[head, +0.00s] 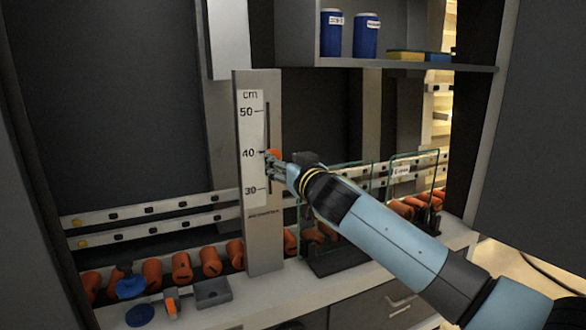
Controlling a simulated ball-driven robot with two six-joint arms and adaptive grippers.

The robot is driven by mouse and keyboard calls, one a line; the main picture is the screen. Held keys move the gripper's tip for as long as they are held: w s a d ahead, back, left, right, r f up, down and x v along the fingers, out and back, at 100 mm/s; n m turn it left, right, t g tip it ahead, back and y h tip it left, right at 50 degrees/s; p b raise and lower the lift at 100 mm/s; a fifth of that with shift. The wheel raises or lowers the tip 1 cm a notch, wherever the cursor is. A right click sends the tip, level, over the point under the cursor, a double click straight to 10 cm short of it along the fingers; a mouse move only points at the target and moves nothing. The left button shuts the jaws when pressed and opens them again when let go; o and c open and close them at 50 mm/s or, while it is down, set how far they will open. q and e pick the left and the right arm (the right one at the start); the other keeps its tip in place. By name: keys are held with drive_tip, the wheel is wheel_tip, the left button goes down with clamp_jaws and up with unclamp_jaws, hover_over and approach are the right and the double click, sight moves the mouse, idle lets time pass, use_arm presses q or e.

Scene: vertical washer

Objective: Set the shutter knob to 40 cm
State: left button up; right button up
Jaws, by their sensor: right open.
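The shutter knob (273,154) is orange and sits at the slot of the upright scale plate (259,240), level with about the 40 mark. The scale reads in cm, with 50, 40 and 30 marked from top to bottom. My right gripper (272,162) is at the knob, its fingers just below and in front of it and partly covering it. Its jaws are open; whether they touch the knob cannot be told. My left gripper is not in view.
Several orange cylinders (181,267) line the back of the counter. Glass panels (335,215) stand behind my right arm. A blue valve-like piece (131,284), a grey tray (212,292) and an orange-tipped item (171,304) lie at the front left. A shelf (410,65) holds blue canisters (366,36).

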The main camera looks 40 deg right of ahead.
drive_tip(key=v, duration=0.5)
drive_tip(key=shift+s, duration=0.15)
drive_tip(key=s+f+g, duration=0.3)
drive_tip(key=s+f, duration=0.3)
drive_tip(key=f, duration=0.7)
drive_tip(key=s+a+f+g+y, duration=0.1)
drive_tip(key=s+f+g, duration=0.35)
drive_tip(key=f, duration=0.85)
drive_tip(key=s+f+g, duration=0.2)
drive_tip(key=s+f, duration=0.6)
drive_tip(key=f, duration=0.5)
drive_tip(key=s+a+f+n+g, duration=0.1)
drive_tip(key=s+a+f+g, duration=0.1)
drive_tip(key=s+f, duration=0.4)
drive_tip(key=s+a+f+n+g+y, duration=0.1)
drive_tip(key=s+f, duration=0.5)
drive_tip(key=s, duration=1.1)
drive_tip(key=s+a+f+n+g+y, duration=0.1)
drive_tip(key=s+a+f+g, duration=0.3)
drive_tip(key=s, duration=0.8)
wheel_tip(320, 180, down, 2)
drive_tip(key=shift+s+f, duration=0.15)
drive_tip(key=shift+f, duration=0.1)
drive_tip(key=shift+c, duration=0.3)
